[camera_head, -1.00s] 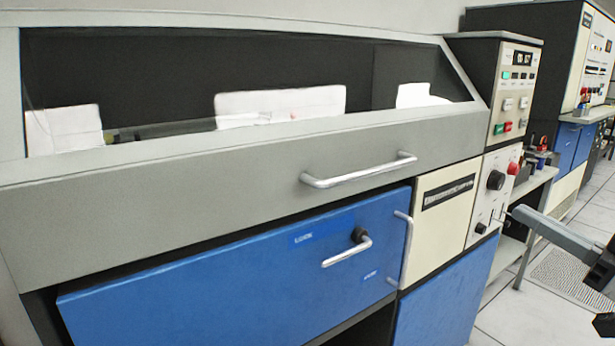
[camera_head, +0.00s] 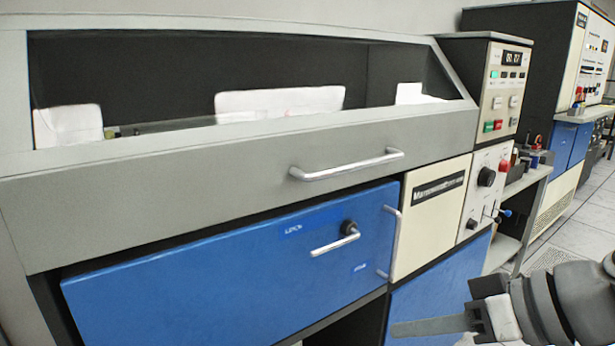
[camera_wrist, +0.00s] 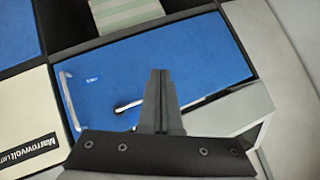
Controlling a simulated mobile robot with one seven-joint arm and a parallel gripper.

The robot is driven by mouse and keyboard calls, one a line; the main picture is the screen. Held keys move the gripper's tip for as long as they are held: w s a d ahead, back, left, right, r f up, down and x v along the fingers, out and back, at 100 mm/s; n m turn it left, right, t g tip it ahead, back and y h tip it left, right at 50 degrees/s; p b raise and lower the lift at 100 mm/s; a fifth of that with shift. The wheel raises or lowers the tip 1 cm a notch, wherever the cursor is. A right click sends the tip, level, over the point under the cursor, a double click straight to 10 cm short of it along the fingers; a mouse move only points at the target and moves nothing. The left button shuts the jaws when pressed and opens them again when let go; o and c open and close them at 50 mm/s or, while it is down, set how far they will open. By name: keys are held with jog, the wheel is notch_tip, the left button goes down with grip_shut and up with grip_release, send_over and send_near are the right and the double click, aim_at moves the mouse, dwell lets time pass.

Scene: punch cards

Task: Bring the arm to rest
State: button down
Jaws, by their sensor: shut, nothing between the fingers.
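My gripper (camera_head: 394,329) is in the lower right of the head view, pointing left in front of the lower blue panel (camera_head: 440,285). Its fingers are together and hold nothing. In the wrist view my gripper (camera_wrist: 160,72) also shows shut, its fingers overlapping the blue drawer front (camera_wrist: 190,75) behind it. The blue drawer front (camera_head: 230,270) carries a silver lever handle (camera_head: 335,244) in the head view. I cannot tell from these views how far the fingers are from the panels.
A grey machine hood (camera_head: 200,165) with a silver bar handle (camera_head: 345,165) spans the upper left. A cream control panel (camera_head: 488,187) with a black knob and a blue-tipped lever (camera_head: 505,213) is above my arm. Open tiled floor (camera_head: 580,240) lies at the right.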

notch_tip(320, 180, down, 5)
jog(key=s+d+m+h, duration=0.1)
jog(key=s+m+h, duration=0.25)
jog(key=h, duration=0.55)
notch_tip(320, 180, up, 29)
jog(key=w+m+p, duration=0.1)
jog(key=p, duration=2.7)
jog(key=shift+f+p, duration=0.2)
jog(key=shift+p, duration=0.1)
jog(key=shift+d, duration=0.1)
